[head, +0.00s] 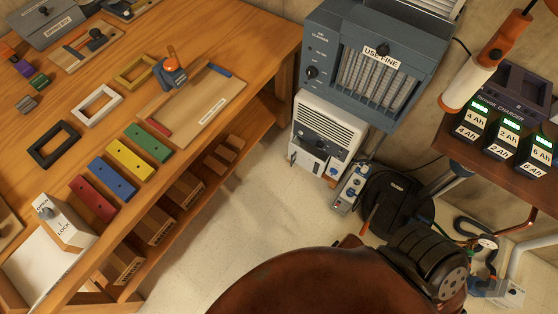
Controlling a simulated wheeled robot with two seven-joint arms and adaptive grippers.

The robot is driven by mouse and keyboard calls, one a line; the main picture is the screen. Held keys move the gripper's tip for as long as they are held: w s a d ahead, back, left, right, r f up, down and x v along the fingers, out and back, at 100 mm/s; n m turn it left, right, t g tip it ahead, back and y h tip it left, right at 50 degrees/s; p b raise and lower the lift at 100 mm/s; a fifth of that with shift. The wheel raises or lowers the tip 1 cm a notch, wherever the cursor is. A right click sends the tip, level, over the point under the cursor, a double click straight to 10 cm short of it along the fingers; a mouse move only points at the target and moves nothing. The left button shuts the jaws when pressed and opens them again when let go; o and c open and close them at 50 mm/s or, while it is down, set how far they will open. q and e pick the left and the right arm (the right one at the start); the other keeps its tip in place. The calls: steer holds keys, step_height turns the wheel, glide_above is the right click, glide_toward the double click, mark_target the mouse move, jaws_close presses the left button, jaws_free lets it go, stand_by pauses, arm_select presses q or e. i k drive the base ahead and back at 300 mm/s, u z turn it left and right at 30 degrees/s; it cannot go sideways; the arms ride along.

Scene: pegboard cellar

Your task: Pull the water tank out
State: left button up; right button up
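The water tank itself I cannot pick out for certain. A white boxy unit with a slatted grille, which looks like a dehumidifier (328,128), stands on the floor under the blue-grey air cleaner. Its lower front has a small dark panel and a blue mark near the lower right (333,170). No open gap shows in its front, and the lower part is small and hard to read. Neither of my grippers is in view.
The air cleaner (322,45) hangs above the unit. A wooden workbench (265,35) fills the left. A power strip (348,187) and black round item (395,205) lie to the unit's right. A rusty brown rounded body (300,285) fills the bottom. Pale floor (240,200) lies clear in front.

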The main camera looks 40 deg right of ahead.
mark_target(301, 152)
steer(key=u, duration=1.7)
steer(key=i, duration=0.95)
steer(key=z, duration=2.5)
